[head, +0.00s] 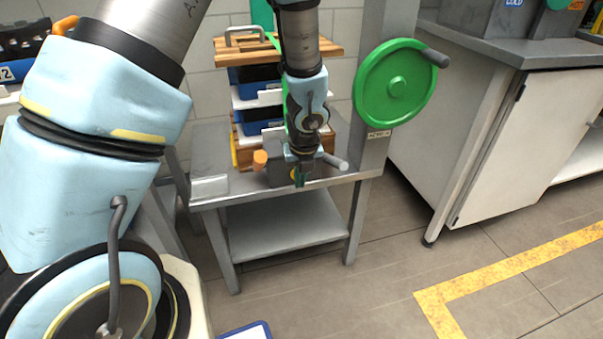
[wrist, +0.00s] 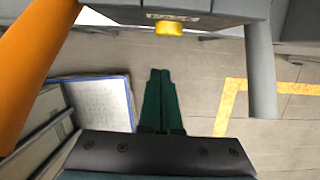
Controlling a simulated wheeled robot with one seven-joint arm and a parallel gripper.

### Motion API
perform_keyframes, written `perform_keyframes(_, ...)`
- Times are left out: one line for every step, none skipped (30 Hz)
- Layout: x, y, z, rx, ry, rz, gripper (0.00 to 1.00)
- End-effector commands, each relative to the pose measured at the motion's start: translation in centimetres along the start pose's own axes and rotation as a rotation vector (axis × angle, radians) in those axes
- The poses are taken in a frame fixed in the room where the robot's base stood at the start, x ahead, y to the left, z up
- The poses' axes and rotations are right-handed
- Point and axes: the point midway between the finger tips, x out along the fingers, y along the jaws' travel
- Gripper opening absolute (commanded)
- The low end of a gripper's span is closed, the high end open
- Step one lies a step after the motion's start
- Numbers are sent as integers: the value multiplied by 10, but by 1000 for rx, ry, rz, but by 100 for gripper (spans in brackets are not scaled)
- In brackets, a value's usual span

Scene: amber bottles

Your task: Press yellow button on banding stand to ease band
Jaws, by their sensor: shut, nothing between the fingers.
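The banding stand is a grey metal table (head: 215,203) with a stack of blue and black crates between wooden boards on it. The yellow button (wrist: 169,28) sticks out of the front of a grey box (wrist: 120,12) below a small label. In the head view the button (head: 293,174) is a small yellow spot, partly hidden by my gripper. My gripper (head: 299,182) points down in front of the box. In the wrist view its green fingers (wrist: 160,72) are together and empty, with the tips a little below the button in the picture. I cannot tell whether they touch it.
An orange-ended lever (head: 260,158) and a grey lever (head: 336,162) stick out on either side of the box. A green handwheel (head: 396,85) stands on the post at right. A blue-edged white board (wrist: 104,100) lies low at left.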

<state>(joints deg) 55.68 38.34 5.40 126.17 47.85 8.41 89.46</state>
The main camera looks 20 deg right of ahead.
Motion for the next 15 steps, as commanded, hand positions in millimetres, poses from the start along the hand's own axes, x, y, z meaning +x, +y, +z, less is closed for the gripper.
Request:
perform_keyframes(-3,1,12,-9,-3,-1,0)
perform_keyframes(-2,1,16,-9,-3,-2,0)
perform_keyframes(0,1,20,-9,-2,-2,0)
perform_keyframes(1,1,23,-8,-2,-1,0)
perform_keyframes(2,1,25,-8,-2,-1,0)
perform_keyframes(2,1,29,-9,-3,-1,0)
perform_keyframes(3,1,31,-8,-3,-1,0)
perform_keyframes(4,1,32,-7,-3,-1,0)
perform_keyframes(4,1,33,-6,-3,-1,0)
perform_keyframes(5,1,34,-5,-2,-1,0)
perform_keyframes(5,1,34,-5,-2,-1,0)
perform_keyframes(5,1,35,-5,-2,-1,0)
perform_keyframes(5,1,35,-5,-2,-1,0)
perform_keyframes(6,1,35,-5,-3,-1,0)
perform_keyframes(6,1,35,-5,-3,-1,0)
